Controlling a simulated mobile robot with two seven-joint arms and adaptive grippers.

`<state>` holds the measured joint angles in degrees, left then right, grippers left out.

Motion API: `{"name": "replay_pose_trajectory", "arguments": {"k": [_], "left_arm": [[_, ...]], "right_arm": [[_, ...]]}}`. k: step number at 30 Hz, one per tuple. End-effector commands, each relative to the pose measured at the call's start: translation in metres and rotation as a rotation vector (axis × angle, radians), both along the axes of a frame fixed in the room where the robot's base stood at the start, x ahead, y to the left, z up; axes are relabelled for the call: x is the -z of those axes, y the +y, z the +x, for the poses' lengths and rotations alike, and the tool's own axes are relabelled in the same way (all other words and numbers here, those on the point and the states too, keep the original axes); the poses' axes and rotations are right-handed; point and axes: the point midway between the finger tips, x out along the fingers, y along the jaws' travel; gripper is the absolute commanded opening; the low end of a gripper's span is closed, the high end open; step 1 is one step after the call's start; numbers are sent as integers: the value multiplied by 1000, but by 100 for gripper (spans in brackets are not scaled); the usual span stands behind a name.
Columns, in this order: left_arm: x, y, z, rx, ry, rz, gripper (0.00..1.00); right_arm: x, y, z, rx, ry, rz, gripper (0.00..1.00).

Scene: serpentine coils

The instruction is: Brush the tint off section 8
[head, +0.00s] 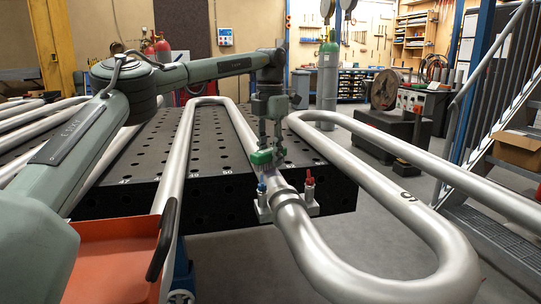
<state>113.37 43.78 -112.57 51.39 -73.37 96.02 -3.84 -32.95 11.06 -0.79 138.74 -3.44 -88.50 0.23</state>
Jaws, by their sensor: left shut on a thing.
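My left gripper (267,145) points down over the middle run of the silver serpentine pipe (243,132). It is shut on a brush with a green block (262,158). The brush is at the pipe, just behind a clamp (263,208) with blue and red handles; whether its bristles touch the metal is not clear. No tint can be made out for certain, as the brush and gripper cover part of the pipe there. A dark number (408,198) is on the right-hand run, too small to read surely. My right gripper is not in view.
A black perforated table (128,199) lies under the pipe. An orange tray (112,262) with a black handle is at lower left. Metal stairs (497,205) stand at right and a green-topped gas cylinder (327,75) behind. Grey floor shows between the right-hand bends.

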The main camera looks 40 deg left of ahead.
Motion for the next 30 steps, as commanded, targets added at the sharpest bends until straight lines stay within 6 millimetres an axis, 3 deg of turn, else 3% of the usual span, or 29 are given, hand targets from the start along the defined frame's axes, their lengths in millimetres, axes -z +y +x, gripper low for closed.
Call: {"name": "replay_pose_trajectory", "arguments": {"k": [30], "left_arm": [[2,25,21,0,0,-2,7]], "right_arm": [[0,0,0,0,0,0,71]]}}
